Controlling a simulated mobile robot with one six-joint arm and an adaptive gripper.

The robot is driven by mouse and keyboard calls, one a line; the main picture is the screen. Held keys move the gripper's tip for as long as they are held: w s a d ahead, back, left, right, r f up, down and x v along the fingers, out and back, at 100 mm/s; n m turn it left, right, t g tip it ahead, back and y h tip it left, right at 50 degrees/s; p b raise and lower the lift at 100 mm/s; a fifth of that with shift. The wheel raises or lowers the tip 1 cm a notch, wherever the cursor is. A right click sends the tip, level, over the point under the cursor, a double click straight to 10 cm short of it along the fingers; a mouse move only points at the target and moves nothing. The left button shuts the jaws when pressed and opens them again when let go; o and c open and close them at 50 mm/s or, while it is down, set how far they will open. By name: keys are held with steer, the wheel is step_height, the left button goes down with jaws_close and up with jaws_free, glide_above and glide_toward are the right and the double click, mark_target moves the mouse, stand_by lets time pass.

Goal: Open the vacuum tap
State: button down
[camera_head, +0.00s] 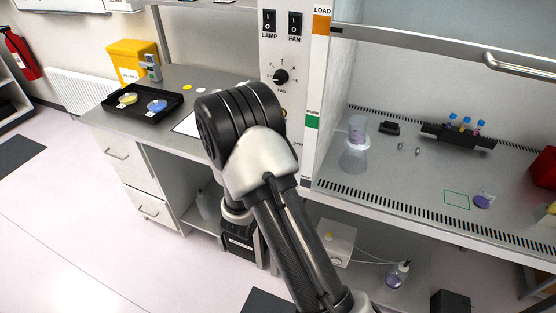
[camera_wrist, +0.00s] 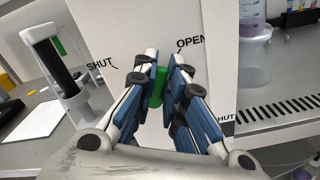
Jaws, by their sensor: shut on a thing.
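The vacuum tap's green handle (camera_wrist: 157,87) shows in the wrist view on a pale panel (camera_wrist: 205,85). The word SHUT is printed to its upper left and OPEN to its upper right, with small marks beside them. My gripper (camera_wrist: 162,72) is shut on the green handle, with one finger on each side. The handle stands roughly upright between the two words; its exact angle is partly hidden by the fingers. In the head view my arm covers the middle, and neither the tap nor my gripper's fingertips can be seen.
Right of the panel is the cabinet's work surface (camera_head: 400,189), with a clear beaker (camera_head: 354,158) near its left side and a tube rack (camera_head: 458,138) behind. On the left bench are a black tray (camera_head: 142,103) and a yellow bin (camera_head: 133,62). Floor at left is open.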

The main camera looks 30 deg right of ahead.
steer(key=shift+s+d+f+m+b, duration=0.1)
steer(key=shift+m+b, duration=0.4)
steer(key=shift+m, duration=0.05)
steer(key=shift+s+d+f+m+b, duration=0.1)
steer(key=shift+m+b, duration=0.4)
steer(key=shift+m, duration=0.05)
steer(key=c, duration=1.6)
jaws_free()
steer(key=shift+c, duration=0.2)
steer(key=v, duration=1.2)
